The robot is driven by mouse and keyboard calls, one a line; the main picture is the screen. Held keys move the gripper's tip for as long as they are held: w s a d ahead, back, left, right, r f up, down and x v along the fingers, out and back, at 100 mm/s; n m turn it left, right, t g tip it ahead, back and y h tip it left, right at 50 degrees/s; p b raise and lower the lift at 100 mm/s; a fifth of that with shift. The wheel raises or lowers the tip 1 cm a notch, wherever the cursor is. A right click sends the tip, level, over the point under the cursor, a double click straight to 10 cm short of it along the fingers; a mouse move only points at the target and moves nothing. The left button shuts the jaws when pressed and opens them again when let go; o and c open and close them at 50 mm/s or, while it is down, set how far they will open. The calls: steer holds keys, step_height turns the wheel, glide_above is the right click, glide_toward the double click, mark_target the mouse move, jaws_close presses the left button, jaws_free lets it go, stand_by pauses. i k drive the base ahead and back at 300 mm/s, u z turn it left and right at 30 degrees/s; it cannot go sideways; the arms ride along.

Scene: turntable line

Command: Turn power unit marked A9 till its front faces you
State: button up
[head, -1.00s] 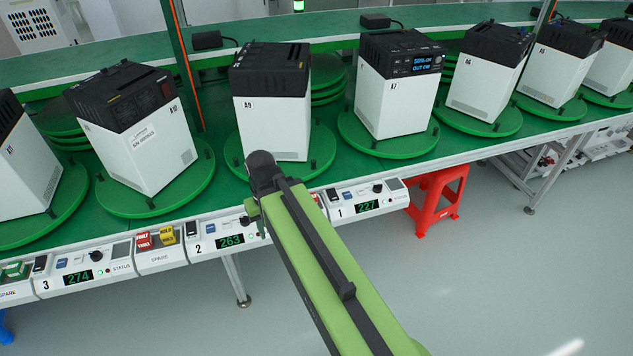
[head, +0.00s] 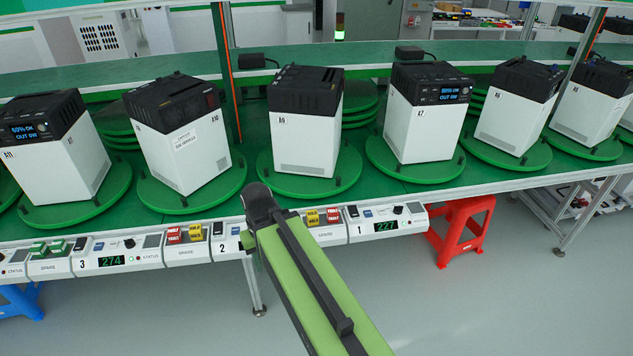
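The power unit marked A9 (head: 305,145) is a white box with a black top. It stands upright on a round green turntable (head: 345,178) in the middle of the head view. A plain white side with the A9 label faces me; no display shows on it. Control panel 2 (head: 228,232) is on the bench edge below, its number display hidden behind my arm. My gripper (head: 258,198) is at the dark end of my green arm, low and left of A9, in front of the panel row. Its fingers cannot be made out.
Unit A10 (head: 190,152) stands left and unit A7 (head: 420,128) right, each on its own turntable. Panel 1 (head: 385,226) reads 227 and panel 3 (head: 112,261) reads 274. A red stool (head: 460,228) is under the bench. The floor in front is clear.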

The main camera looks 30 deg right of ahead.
mark_target(348, 167)
steer(key=u, duration=0.1)
steer(key=i, duration=1)
steer(key=u, duration=0.05)
